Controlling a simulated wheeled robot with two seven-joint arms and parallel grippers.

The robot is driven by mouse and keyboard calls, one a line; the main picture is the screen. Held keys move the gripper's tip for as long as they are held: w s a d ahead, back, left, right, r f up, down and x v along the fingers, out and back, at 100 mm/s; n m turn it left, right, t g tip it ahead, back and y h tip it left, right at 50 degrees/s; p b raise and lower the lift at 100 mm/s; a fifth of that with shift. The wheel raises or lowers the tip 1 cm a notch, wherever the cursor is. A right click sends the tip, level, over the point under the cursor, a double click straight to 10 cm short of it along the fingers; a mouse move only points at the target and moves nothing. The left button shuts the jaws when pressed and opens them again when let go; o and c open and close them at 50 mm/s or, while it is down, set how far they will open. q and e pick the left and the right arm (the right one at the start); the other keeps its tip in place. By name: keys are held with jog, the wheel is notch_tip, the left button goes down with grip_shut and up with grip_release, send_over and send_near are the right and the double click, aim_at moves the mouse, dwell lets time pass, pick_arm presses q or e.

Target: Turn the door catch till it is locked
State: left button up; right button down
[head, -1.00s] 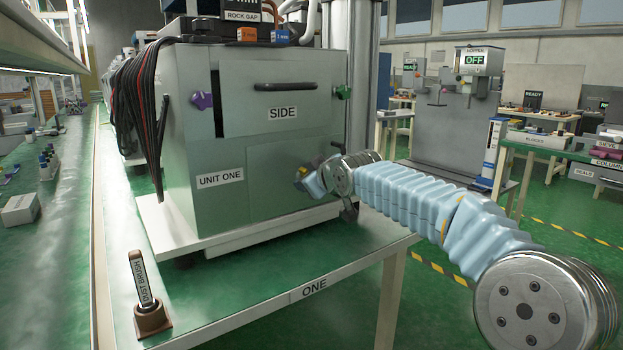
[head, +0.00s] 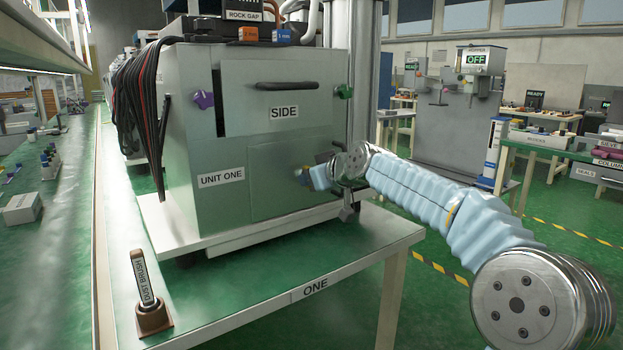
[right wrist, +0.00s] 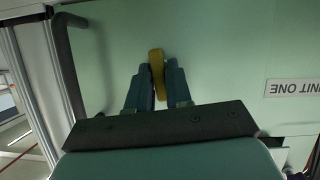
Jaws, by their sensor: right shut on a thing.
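The yellow door catch (right wrist: 157,75) is on the pale green lower door (right wrist: 215,60) of the unit. In the right wrist view it stands nearly upright in the picture, with a slight tilt. My right gripper (right wrist: 157,82) is shut on it, one blue finger on each side. In the head view the right gripper (head: 305,173) is at the front of the lower door (head: 270,190), and its wrist hides part of that door. The catch is barely visible there. My left gripper is not in view. I cannot tell whether the catch is locked.
A dark bar handle (right wrist: 70,65) is beside the catch on the door. Above the door are the SIDE panel (head: 240,105), a purple knob (head: 203,99) and a green knob (head: 344,91). A dust brush (head: 143,285) stands in a holder on the green bench (head: 240,300).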

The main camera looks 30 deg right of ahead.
jog(key=shift+d+m+y, duration=0.1)
jog(key=shift+m+y, duration=0.3)
jog(key=shift+m, duration=0.2)
jog(key=c, duration=1)
grip_release()
jog(key=shift+o, duration=0.2)
jog(key=b+v, duration=0.2)
jog(key=v, duration=1.1)
jog(key=shift+s+r, duration=0.2)
jog(key=shift+s, duration=0.15)
